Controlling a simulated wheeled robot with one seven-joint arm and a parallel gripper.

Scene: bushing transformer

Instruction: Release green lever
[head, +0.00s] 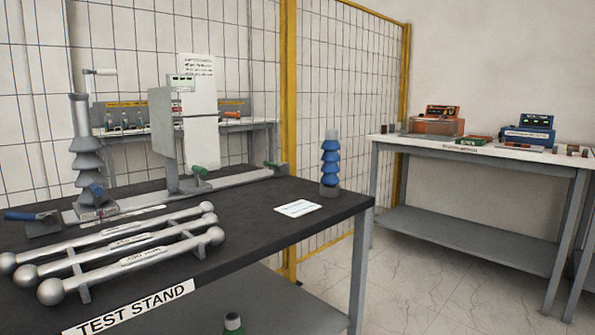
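A second, smaller green handle (270,164) shows at the right end of the grey rail (235,179). I cannot tell from here how either is latched. My gripper is not in view, so nothing of mine touches the levers.
Grey bars with ball ends (130,255) lie along the black table's (330,207) front left. A blue ribbed bushing (330,162) stands at its right, near a white card (298,208). A yellow-framed mesh fence (290,120) is behind. Free floor (430,280) separates a second table (490,160).

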